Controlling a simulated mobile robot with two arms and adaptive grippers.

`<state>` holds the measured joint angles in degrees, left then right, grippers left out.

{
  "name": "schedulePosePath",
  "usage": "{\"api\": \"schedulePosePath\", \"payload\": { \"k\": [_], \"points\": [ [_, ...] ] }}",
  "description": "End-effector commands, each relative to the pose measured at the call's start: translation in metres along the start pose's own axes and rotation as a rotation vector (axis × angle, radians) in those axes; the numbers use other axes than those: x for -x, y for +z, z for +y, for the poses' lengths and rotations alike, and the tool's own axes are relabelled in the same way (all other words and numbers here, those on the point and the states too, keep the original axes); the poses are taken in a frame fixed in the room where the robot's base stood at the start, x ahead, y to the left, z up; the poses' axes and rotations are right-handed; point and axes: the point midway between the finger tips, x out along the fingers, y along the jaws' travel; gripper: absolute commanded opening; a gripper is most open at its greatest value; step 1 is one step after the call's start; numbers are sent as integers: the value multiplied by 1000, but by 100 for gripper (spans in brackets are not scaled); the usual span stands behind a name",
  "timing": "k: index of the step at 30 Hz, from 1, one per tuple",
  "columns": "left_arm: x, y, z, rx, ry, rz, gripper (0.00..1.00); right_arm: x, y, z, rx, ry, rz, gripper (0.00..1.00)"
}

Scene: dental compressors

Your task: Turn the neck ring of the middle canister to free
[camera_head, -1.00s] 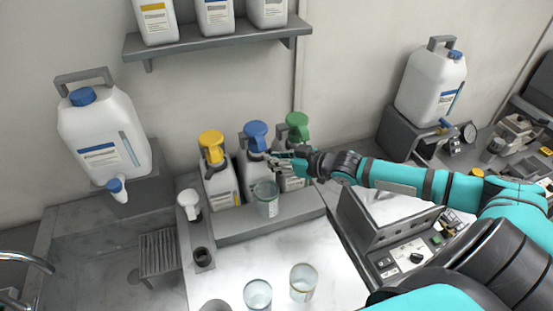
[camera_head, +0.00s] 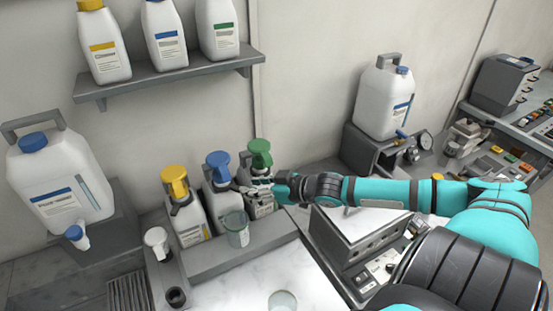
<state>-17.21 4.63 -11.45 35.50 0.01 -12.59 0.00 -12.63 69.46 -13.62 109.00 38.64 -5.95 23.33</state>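The middle canister (camera_head: 222,204) is white with a blue pump head (camera_head: 218,166). It stands in a row between a yellow-headed canister (camera_head: 187,215) and a green-headed canister (camera_head: 260,205). My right gripper (camera_head: 247,187) reaches in from the right, in front of the green-headed canister, with its fingertips at or close beside the middle canister's neck. The neck ring is too small and partly covered to make out. I cannot tell whether the fingers touch it or are closed. My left gripper is out of view.
A clear beaker (camera_head: 236,230) stands just in front of the middle canister. Another glass (camera_head: 282,301) is on the white counter. A shelf (camera_head: 170,76) with white bottles hangs above. A grey control box (camera_head: 350,245) lies below my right arm.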

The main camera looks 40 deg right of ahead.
Motion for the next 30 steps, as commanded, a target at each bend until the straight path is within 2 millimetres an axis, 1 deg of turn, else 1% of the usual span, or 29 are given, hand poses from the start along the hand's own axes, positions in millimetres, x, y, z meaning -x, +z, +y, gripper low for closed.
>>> {"api": "schedulePosePath", "payload": {
  "k": [1,6,18,24,30],
  "points": [
    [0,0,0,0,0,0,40,6,2,-1,0,-2,-4,38],
    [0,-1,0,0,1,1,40,22,2,-1,2,-3,-4,38],
    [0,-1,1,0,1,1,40,53,2,-1,0,-2,-4,38],
    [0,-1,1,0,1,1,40,66,1,-1,0,-2,-2,38],
    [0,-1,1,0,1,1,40,73,0,-1,2,-3,-1,38]
  ]
}}
